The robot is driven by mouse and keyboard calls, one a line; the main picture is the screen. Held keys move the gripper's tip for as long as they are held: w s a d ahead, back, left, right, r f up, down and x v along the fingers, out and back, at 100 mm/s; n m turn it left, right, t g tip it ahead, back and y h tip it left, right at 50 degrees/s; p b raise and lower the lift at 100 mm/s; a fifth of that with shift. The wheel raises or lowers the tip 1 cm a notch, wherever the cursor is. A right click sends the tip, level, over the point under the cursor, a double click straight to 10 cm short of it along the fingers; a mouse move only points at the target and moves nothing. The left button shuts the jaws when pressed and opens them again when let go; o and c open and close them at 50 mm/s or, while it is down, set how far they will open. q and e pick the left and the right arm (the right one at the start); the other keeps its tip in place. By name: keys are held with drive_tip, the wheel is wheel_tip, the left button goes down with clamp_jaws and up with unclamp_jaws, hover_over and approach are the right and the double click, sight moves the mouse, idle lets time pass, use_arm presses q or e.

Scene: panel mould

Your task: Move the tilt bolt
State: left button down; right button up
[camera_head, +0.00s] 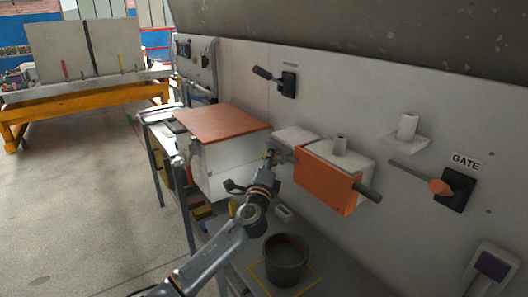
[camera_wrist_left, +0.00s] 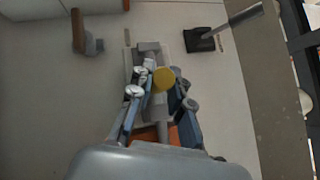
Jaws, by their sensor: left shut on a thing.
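My left gripper (camera_head: 268,154) reaches in to the left end of the orange and white unit (camera_head: 325,177) on the wall panel. In the left wrist view its blue-padded fingers (camera_wrist_left: 160,92) are closed in on a small part with a round yellow end (camera_wrist_left: 163,79), which I take to be the tilt bolt. A grey block (camera_wrist_left: 149,47) lies just beyond the fingers; in the head view a pale grey block (camera_head: 294,135) sits beside the gripper. The bolt itself is hard to make out in the head view. My right gripper is not in view.
A white box with a brown top (camera_head: 221,123) stands left of the gripper. A dark bucket (camera_head: 285,260) stands below, inside a yellow outline. A black-mounted lever (camera_head: 288,83) and the GATE lever (camera_head: 453,190) stick out from the wall. Open floor (camera_head: 75,200) lies at left.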

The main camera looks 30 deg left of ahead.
use_arm(q)
drive_tip(key=shift+s+d, duration=0.2)
drive_tip(key=shift+d, duration=0.35)
drive_tip(key=shift+s+d, duration=0.2)
drive_tip(key=shift+d, duration=0.35)
drive_tip(key=shift+a+f, duration=0.1)
drive_tip(key=shift+f, duration=0.1)
drive_tip(key=c, duration=1.4)
unclamp_jaws()
drive_tip(key=shift+c, duration=0.2)
drive_tip(key=shift+o, duration=1.1)
drive_tip(key=shift+r, duration=0.15)
drive_tip(key=shift+s, duration=0.15)
drive_tip(key=v, duration=1.2)
